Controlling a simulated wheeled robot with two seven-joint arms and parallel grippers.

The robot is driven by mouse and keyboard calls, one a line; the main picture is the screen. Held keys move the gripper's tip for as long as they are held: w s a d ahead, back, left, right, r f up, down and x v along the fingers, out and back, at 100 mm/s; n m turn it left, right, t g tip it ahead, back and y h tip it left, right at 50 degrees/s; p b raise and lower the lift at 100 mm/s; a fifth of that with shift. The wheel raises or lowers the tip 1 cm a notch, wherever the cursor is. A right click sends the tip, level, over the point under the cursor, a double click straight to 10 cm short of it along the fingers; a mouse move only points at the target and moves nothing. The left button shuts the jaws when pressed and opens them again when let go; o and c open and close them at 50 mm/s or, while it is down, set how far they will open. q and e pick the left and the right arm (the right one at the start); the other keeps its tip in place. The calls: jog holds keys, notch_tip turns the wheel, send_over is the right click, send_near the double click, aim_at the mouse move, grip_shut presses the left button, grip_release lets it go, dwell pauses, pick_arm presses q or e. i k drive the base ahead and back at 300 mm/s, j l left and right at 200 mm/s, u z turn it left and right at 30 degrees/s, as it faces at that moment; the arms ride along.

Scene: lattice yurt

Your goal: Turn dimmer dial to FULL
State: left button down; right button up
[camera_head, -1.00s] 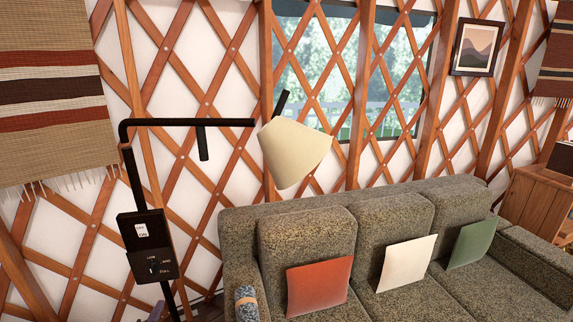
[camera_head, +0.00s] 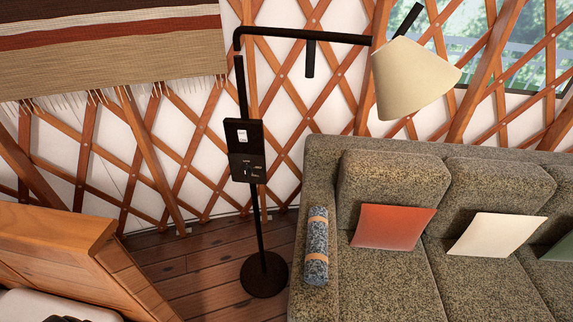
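A black floor lamp with a cream shade (camera_head: 412,78) stands upright between the sofa and a wooden piece of furniture. Its black control box (camera_head: 244,150) is mounted on the pole, with a white on/off switch (camera_head: 242,136) in the upper part. The dimmer dial (camera_head: 247,170) sits in the lower part, with small white labels around it. The labels and the dial's pointer are too small to read here. Neither of my grippers shows in the view.
A grey-green sofa (camera_head: 345,147) fills the right, with a rolled blanket (camera_head: 317,245) and red cushion (camera_head: 392,227) on it. The lamp's round base (camera_head: 264,274) stands on the plank floor (camera_head: 190,270). A wooden furniture piece (camera_head: 60,235) is at the lower left.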

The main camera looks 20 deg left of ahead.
aim_at(246, 170)
jog(key=u, duration=1)
